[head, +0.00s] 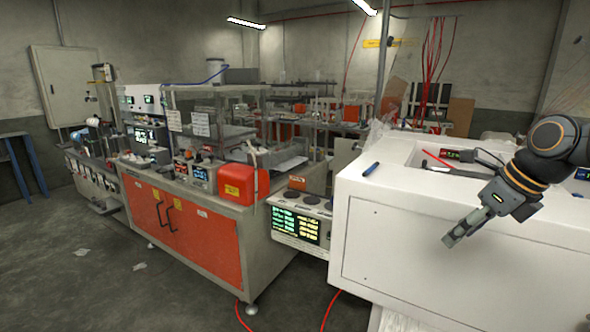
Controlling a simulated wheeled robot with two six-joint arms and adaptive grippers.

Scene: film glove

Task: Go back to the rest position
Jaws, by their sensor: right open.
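My right gripper (462,236) reaches in from the right edge and points down and to the left. It is open and holds nothing that I can see. It hangs in front of the upper front edge of the white cabinet (400,255). My left gripper is not in the head view.
A recess in the white cabinet's top holds a small display (446,154). A dark blue object (371,169) lies near its left edge. A bench with orange doors (185,235) and a red box (243,183) stands left. Red cables and scraps lie on the floor; the left foreground floor is mostly clear.

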